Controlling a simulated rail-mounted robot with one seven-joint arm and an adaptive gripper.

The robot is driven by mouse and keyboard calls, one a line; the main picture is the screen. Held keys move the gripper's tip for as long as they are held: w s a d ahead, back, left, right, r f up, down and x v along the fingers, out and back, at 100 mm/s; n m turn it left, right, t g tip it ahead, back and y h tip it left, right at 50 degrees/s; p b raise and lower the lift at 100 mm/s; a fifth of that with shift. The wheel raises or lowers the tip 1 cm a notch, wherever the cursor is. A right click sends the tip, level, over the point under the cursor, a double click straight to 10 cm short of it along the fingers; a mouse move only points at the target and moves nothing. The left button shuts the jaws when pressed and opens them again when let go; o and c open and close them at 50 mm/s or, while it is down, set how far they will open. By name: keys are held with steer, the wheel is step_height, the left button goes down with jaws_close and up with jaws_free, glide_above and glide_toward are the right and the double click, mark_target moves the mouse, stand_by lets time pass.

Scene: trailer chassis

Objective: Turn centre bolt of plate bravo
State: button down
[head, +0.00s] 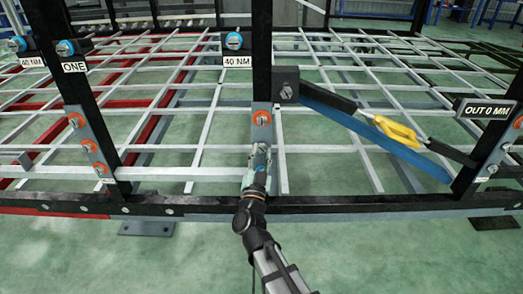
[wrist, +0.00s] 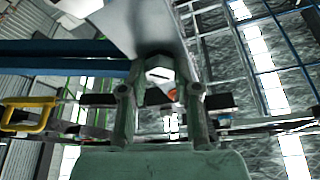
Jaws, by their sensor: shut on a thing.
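A grey plate (head: 262,135) is fixed to the middle black post and matches the plate in the task, though I can read no "bravo" label. Its upper bolt with an orange ring (head: 262,118) shows above my gripper. My gripper (head: 259,158) reaches up from below and covers the plate's middle and lower part. The bolt's turn angle cannot be told.
A left plate (head: 90,145) and a right plate (head: 497,150) sit on the outer posts. A blue brace (head: 350,125) and a yellow-handled tool (head: 397,131) lie right of the middle post. A black rail (head: 350,203) runs under the plates. Signs show "40 NM" and "OUT 0 MM".

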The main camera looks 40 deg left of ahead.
steer(key=shift+s+d+r+m+h+p, duration=0.1)
steer(key=shift+m+h+p, duration=0.25)
steer(key=shift+m, duration=0.65)
steer(key=shift+h, duration=0.25)
steer(key=c, duration=0.8)
jaws_free()
steer(key=shift+c, duration=0.2)
steer(key=v, duration=1.2)
